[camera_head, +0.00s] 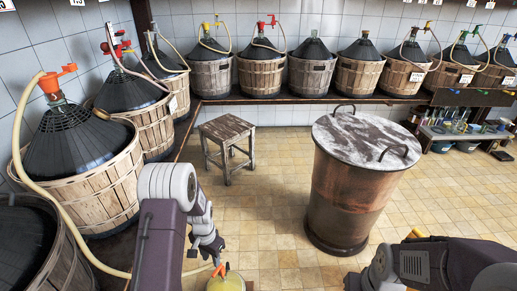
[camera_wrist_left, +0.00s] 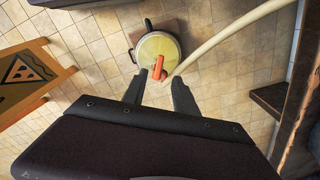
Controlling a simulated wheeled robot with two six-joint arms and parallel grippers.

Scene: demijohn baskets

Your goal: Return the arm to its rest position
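My left arm (camera_head: 165,225) comes in at the lower left of the head view and reaches down. In the left wrist view my left gripper (camera_wrist_left: 160,95) has its two fingers well apart, with nothing held between them. Beyond the fingertips is a round vessel with a pale yellow top (camera_wrist_left: 158,48) and an orange tap (camera_wrist_left: 158,68) over it. A pale hose (camera_wrist_left: 230,30) runs up to the tap. My right arm (camera_head: 440,265) shows at the lower right of the head view; its gripper is outside the frame.
Basketed demijohns (camera_head: 85,185) line the left and back walls on a low shelf. A wooden stool (camera_head: 227,142) and a large copper drum (camera_head: 350,200) stand on the tiled floor (camera_head: 275,215). A yellow sign (camera_wrist_left: 20,85) is at the left in the wrist view.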

